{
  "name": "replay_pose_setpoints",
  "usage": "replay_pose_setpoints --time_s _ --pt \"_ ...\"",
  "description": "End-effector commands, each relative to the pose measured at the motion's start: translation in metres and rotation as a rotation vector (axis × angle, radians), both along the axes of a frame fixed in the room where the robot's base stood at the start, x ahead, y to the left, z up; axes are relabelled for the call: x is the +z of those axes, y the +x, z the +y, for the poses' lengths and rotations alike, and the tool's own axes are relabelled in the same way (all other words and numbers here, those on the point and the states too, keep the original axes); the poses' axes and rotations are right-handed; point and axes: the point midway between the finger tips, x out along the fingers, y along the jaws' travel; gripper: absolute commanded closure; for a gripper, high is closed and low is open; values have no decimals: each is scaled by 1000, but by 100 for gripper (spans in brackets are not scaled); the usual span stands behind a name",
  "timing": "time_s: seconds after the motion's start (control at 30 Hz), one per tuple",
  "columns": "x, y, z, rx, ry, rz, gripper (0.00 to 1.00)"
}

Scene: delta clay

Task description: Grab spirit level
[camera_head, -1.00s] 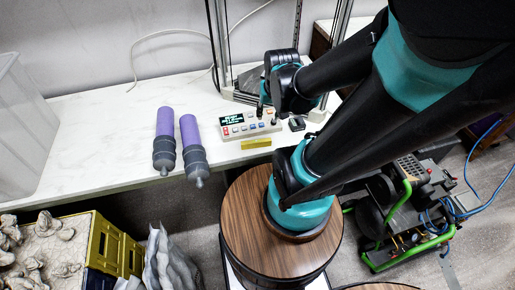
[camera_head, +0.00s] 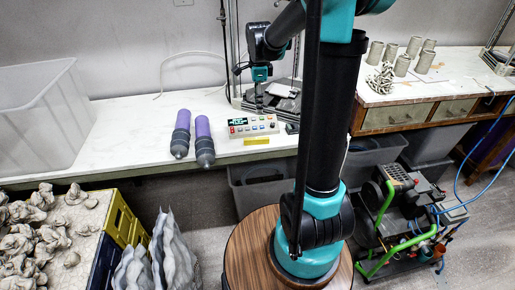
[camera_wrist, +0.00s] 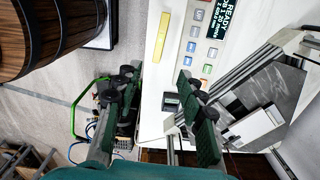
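A short yellow bar (camera_head: 256,141), which looks like the spirit level, lies on the white worktop near its front edge, just in front of the control box (camera_head: 252,125). It also shows in the wrist view (camera_wrist: 158,34), at the top, beyond my fingertips and clear of them. My gripper (camera_wrist: 156,78) is open, with two dark green-padded fingers wide apart and nothing between them. In the head view my gripper (camera_head: 258,98) is small and partly lost against the machine; it hangs above the worktop behind the control box.
Two purple-and-grey cylinders (camera_head: 204,140) lie left of the control box. A small black block (camera_head: 292,128) is to its right, and a metal-framed machine (camera_head: 282,90) stands behind. A clear bin (camera_head: 40,115) is at the left. Bare worktop lies between bin and cylinders.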

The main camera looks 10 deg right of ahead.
Motion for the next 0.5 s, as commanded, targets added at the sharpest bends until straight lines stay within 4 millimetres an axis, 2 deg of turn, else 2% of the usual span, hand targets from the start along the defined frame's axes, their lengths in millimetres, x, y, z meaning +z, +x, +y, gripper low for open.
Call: replay_pose_setpoints --time_s 0.5 --pt "-93 0 0 0 0 0 60"
